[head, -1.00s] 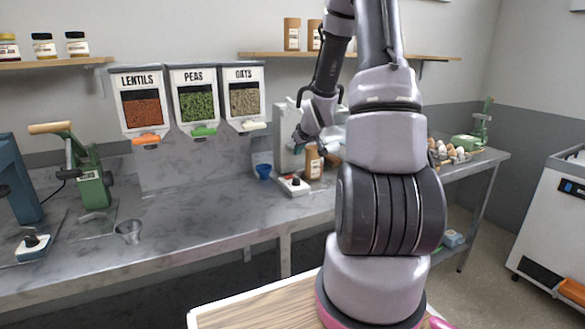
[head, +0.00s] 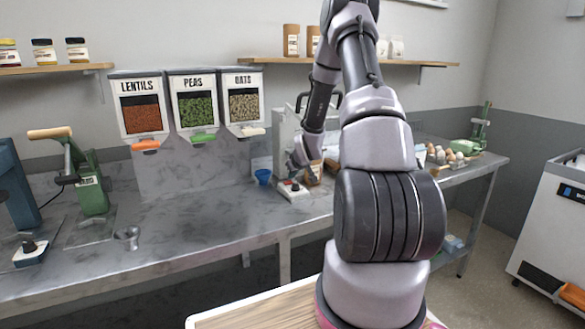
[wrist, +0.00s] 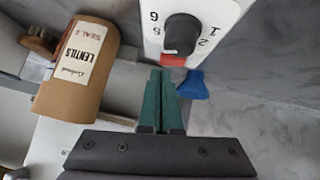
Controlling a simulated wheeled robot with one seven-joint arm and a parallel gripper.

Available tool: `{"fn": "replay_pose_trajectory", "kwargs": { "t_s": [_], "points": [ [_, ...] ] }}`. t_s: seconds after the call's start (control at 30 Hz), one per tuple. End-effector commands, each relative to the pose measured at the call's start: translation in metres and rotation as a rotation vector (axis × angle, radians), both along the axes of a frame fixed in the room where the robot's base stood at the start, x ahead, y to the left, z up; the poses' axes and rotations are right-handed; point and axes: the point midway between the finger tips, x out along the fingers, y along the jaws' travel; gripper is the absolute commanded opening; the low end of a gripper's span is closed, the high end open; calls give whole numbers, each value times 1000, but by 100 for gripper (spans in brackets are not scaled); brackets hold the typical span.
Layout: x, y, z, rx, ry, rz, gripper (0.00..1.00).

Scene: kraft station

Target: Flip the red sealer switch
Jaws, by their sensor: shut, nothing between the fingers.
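The red switch (wrist: 173,60) shows in the wrist view as a small red piece at the edge of a white control box (wrist: 215,14), beside a black knob (wrist: 183,33) with numbers around it. In the head view the white box (head: 297,195) sits near the counter's front edge. My gripper (wrist: 164,72) has green fingers pressed together with nothing between them. Its tips lie right by the red switch in the wrist view; I cannot tell whether they touch it. In the head view my gripper (head: 293,170) is low over the box and partly covers it.
A brown lentils pouch (wrist: 82,70) stands close beside my gripper, and a small blue cup (head: 263,177) is left of the box in the head view. A metal cup (head: 128,238) and a green press (head: 88,180) are farther left. The counter between is clear.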

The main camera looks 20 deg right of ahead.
Motion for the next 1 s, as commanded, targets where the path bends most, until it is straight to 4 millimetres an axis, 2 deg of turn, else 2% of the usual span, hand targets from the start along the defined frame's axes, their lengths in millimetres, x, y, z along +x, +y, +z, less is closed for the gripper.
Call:
{"fn": "replay_pose_trajectory", "kwargs": {
  "t_s": [0.17,0.63,1.0],
  "points": [
    [0,-1,-7,1,0,-1,0],
    [0,-5,-12,54,2,-4,0],
    [0,0,-12,57,3,2,0]
  ]
}}
